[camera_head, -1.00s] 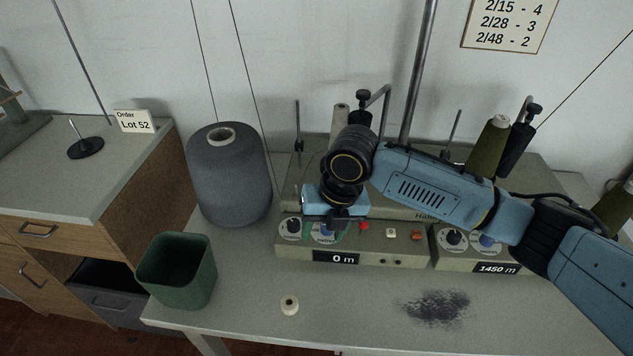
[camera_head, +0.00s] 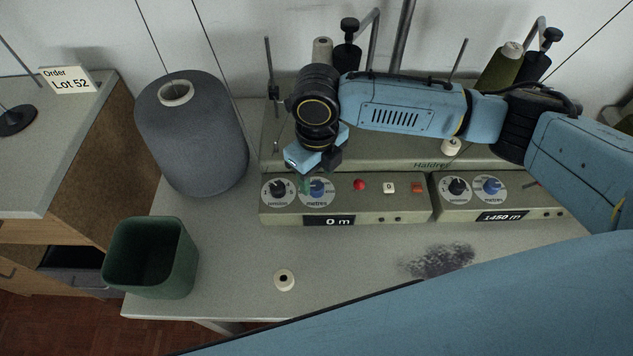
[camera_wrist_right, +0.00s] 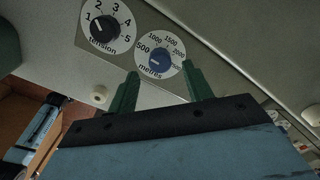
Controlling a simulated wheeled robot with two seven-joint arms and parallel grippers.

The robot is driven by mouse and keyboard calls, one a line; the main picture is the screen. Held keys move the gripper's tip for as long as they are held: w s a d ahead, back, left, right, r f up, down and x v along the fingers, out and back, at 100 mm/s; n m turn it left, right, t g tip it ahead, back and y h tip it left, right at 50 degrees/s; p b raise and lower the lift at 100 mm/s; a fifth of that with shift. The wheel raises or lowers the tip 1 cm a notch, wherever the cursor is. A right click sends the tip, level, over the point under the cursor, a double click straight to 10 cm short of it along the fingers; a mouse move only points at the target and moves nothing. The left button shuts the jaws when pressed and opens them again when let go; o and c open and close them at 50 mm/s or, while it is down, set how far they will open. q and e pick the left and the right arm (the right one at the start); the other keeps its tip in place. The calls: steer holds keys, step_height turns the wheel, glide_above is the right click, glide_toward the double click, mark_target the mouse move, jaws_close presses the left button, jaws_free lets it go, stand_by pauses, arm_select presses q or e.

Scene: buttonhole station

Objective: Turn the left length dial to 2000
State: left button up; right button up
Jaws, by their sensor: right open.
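The left length dial (camera_head: 317,188) is a blue knob on a white "metres" scale, on the front of the left winder unit. In the right wrist view this dial (camera_wrist_right: 159,63) shows marks from 500 upward, and its pointer seems to be on the 500 side. The display (camera_head: 329,221) below it reads 0 m. My right gripper (camera_head: 308,184) is at the dial, its green fingers partly in front of it. In the wrist view the right gripper (camera_wrist_right: 160,70) is open, with a fingertip on either side of the knob; contact cannot be told. My left gripper is not in view.
The black tension knob (camera_head: 278,191) sits just left of the dial. A red button (camera_head: 359,185) is to its right.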

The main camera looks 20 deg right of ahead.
mark_target(317, 186)
step_height(317, 186, down, 2)
steer(key=shift+f, duration=0.65)
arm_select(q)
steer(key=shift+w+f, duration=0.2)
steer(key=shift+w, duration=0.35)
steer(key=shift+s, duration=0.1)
